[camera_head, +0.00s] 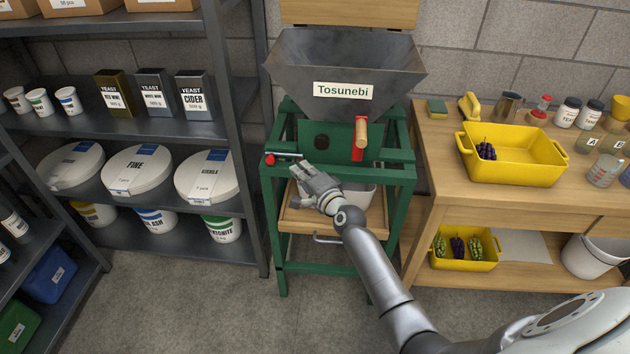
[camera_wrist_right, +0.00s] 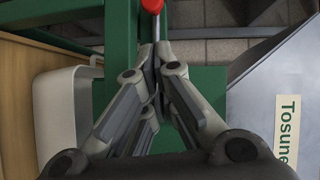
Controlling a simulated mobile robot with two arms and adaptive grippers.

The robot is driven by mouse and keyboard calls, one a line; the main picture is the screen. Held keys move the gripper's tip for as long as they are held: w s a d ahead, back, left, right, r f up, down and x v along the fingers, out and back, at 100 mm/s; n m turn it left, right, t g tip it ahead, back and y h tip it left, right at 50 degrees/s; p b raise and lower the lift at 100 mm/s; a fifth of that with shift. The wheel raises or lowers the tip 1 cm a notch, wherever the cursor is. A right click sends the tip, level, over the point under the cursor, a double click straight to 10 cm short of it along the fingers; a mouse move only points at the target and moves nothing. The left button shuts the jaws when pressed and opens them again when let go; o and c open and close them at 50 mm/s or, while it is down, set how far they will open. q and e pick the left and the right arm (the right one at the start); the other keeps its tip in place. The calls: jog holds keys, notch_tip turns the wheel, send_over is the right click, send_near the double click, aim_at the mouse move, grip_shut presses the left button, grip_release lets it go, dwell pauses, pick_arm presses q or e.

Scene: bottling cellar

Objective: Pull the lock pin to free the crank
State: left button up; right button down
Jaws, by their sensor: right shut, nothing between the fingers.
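The lock pin (camera_head: 270,159) is a metal rod with a red ball knob, lying at the upper left of the green mill stand (camera_head: 283,225). It also shows at the top of the right wrist view (camera_wrist_right: 153,6). The crank (camera_head: 360,140) has a red arm and a wooden handle on the stand's front. My right gripper (camera_head: 302,170) is just right of and below the pin. In the right wrist view its fingers (camera_wrist_right: 158,52) are shut and empty, their tips near the rod. I cannot tell whether they touch it. My left gripper is not in view.
A grey hopper (camera_head: 345,62) labelled Tosunebi tops the stand. A wooden drawer (camera_head: 300,218) and a white bin (camera_head: 357,195) sit below. Dark shelves with tubs (camera_head: 205,180) stand close on the left. A wooden bench (camera_head: 430,150) with a yellow tray (camera_head: 520,172) stands on the right.

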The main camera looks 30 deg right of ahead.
jog(key=s+d, duration=0.1)
jog(key=s, duration=0.5)
jog(key=shift+s+r, duration=0.15)
jog(key=shift+r, duration=0.25)
